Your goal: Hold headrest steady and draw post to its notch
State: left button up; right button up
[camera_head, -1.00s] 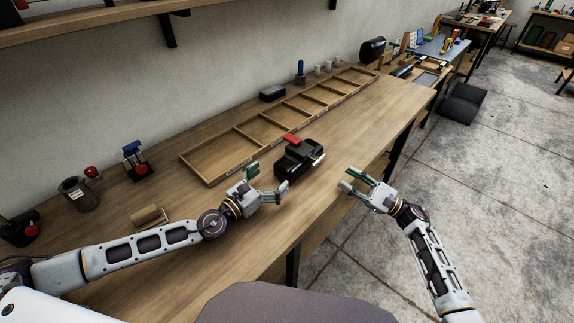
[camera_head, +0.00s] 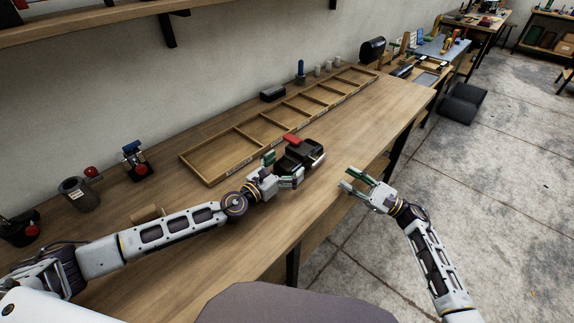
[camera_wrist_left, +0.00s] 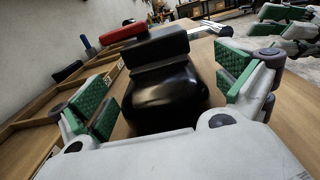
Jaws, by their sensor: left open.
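The black headrest (camera_head: 300,153) lies on the workbench, with a red part (camera_head: 291,139) on its far left side. In the left wrist view the glossy headrest (camera_wrist_left: 165,90) sits between the green-padded fingers. My left gripper (camera_head: 281,168) is open around its near left end, and I see gaps beside the pads. A small pale metal piece (camera_wrist_left: 224,30) shows at the headrest's far right; I cannot tell if it is the post. The notch cannot be made out. My right gripper (camera_head: 350,179) is open and empty, right of the headrest near the bench edge.
A wooden compartment tray (camera_head: 209,180) runs along the bench behind the headrest. A grey canister (camera_head: 80,195), a red-and-blue device (camera_head: 136,160) and a wooden roll (camera_head: 147,213) stand at the left. The bench (camera_head: 372,120) right of the tray is clear.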

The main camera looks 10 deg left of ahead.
pick_arm(q)
jog(key=shift+w+d, duration=0.1)
jog(key=shift+w, duration=0.05)
jog(key=c, duration=1.7)
jog(key=shift+o, duration=0.2)
pick_arm(e)
jog(key=o, duration=1.3)
jog(key=shift+s+m+h, duration=0.15)
jog(key=shift+m+h, duration=0.25)
jog(key=shift+m, duration=0.1)
jog(key=shift+o, duration=0.6)
jog(key=shift+s+r+m+t+h, duration=0.2)
jog(key=shift+m+t+h, duration=0.2)
jog(key=shift+m+h, duration=0.3)
jog(key=shift+s+r+m+t+h, duration=0.25)
jog(key=shift+s+r+m+h, duration=0.2)
jog(key=shift+m, duration=0.4)
jog(key=shift+s+r+m+t+h, duration=0.3)
jog(key=shift+r+m, duration=0.3)
jog(key=shift+m, duration=0.3)
jog(key=shift+s+r+m+t+h, duration=0.3)
jog(key=shift+r+m+h, duration=0.2)
jog(key=shift+m, duration=0.35)
jog(key=shift+w+a, duration=0.1)
